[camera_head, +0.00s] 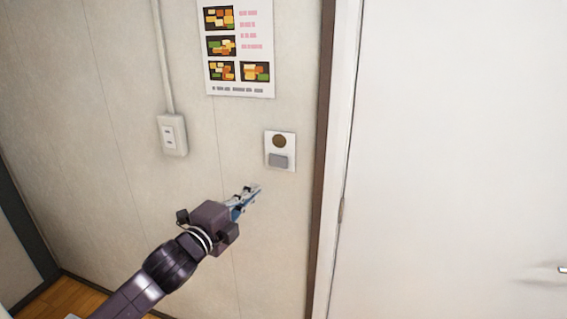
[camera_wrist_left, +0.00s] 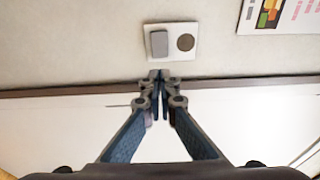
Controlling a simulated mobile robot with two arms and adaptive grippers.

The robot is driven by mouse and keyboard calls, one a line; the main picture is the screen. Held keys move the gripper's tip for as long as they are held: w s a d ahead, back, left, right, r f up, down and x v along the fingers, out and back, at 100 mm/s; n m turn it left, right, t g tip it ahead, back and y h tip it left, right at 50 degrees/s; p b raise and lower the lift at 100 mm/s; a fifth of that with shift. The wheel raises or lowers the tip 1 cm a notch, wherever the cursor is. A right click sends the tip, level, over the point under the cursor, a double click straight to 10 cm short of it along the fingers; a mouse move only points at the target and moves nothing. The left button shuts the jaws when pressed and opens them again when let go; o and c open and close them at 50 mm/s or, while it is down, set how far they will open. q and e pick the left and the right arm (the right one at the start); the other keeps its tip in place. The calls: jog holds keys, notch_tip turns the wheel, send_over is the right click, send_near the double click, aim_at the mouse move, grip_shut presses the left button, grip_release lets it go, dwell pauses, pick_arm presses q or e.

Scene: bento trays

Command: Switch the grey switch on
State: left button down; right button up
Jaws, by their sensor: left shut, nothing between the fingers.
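The grey switch (camera_head: 278,160) is a small rounded grey block on a white wall plate (camera_head: 292,137), below a round brown disc (camera_head: 279,141). My left gripper (camera_head: 256,188) is shut and empty, just below and to the left of the plate in the head view, apart from the switch. In the left wrist view the closed fingertips (camera_wrist_left: 161,74) point at the lower edge of the plate, with the grey switch (camera_wrist_left: 159,43) and the brown disc (camera_wrist_left: 185,42) beyond them. My right gripper is in neither view.
A white outlet box (camera_head: 172,135) with a conduit is on the wall to the left. A poster with bento pictures (camera_head: 238,80) hangs above the plate. A brown door frame (camera_head: 323,150) and a white door (camera_head: 450,150) stand to the right. The wall around the plate is clear.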

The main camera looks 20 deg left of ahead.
pick_arm(q)
jog(key=p, duration=0.5)
send_near(284, 164)
jog(key=w, duration=0.4)
jog(key=w+d, duration=0.1)
jog(key=w, duration=0.1)
jog(key=shift+r, duration=0.15)
jog(key=shift+w+d, duration=0.1)
jog(key=shift+w, duration=0.35)
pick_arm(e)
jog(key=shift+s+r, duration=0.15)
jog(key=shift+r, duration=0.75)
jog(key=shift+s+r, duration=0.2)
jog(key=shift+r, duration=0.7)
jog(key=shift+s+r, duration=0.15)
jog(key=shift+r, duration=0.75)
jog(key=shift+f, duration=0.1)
